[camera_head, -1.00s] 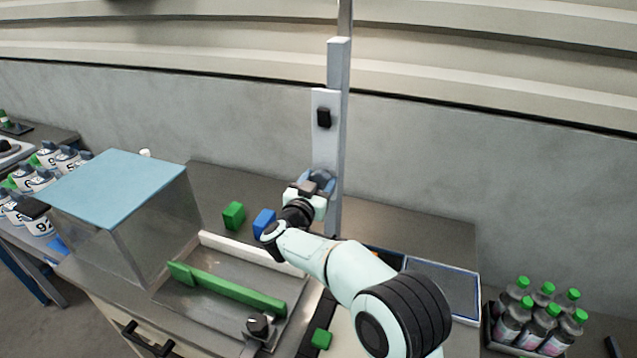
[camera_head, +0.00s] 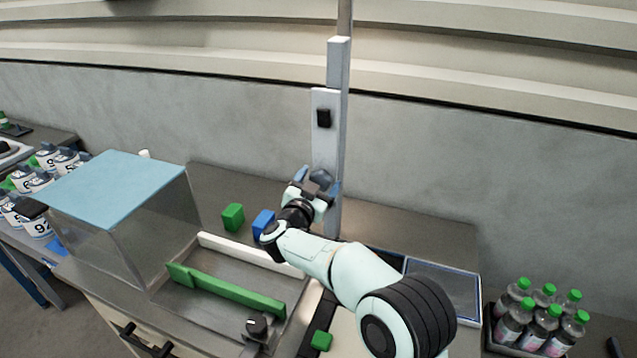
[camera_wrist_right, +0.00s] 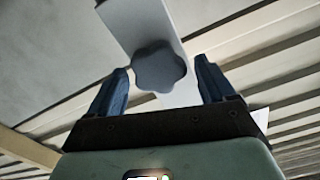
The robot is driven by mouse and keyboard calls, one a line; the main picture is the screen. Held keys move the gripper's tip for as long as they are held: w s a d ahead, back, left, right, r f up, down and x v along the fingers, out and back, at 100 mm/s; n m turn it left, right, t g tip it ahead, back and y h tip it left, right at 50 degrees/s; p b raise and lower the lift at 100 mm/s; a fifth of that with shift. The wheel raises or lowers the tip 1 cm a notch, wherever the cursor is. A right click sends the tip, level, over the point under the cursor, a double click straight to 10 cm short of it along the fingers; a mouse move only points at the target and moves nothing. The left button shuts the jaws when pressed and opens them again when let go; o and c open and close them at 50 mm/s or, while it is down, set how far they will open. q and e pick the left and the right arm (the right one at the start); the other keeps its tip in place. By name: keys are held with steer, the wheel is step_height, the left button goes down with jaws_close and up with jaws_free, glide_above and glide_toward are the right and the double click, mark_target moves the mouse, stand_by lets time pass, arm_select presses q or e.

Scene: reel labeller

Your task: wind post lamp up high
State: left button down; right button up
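The upright grey post (camera_head: 341,110) stands at the back of the bench and runs out of the top of the head view. A pale plate (camera_head: 322,150) on it carries a small black block (camera_head: 324,118) and, lower down, a dark lobed knob (camera_head: 321,177). The knob also shows in the right wrist view (camera_wrist_right: 158,68). My right gripper (camera_head: 318,183) is at the knob. Its blue fingers are open, one on each side of the knob, with gaps showing in the wrist view (camera_wrist_right: 161,82). No lamp head shows. My left gripper is not in view.
A clear box with a blue top (camera_head: 120,185) stands at the left. Green (camera_head: 233,216) and blue (camera_head: 263,223) blocks stand left of my forearm. A metal tray with a green bar (camera_head: 230,290) lies in front. Several green-capped bottles (camera_head: 545,318) stand at the right.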

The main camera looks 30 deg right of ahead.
steer(key=shift+s+a, duration=0.1)
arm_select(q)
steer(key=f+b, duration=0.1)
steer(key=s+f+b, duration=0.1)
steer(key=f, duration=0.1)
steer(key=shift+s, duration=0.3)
arm_select(e)
steer(key=v, duration=1.3)
steer(key=shift+a, duration=0.1)
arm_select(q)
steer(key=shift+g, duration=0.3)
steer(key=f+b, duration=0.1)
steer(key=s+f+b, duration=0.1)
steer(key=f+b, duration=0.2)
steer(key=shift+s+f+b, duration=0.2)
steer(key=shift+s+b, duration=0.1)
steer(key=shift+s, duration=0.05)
arm_select(e)
steer(key=w+d+n, duration=0.2)
steer(key=w+d, duration=0.1)
steer(key=w+d+n, duration=0.2)
steer(key=w+d, duration=0.1)
steer(key=w+d+n, duration=0.2)
steer(key=d, duration=0.2)
steer(key=shift+w+d+f, duration=0.1)
steer(key=shift+w+f, duration=0.2)
steer(key=shift+w, duration=0.1)
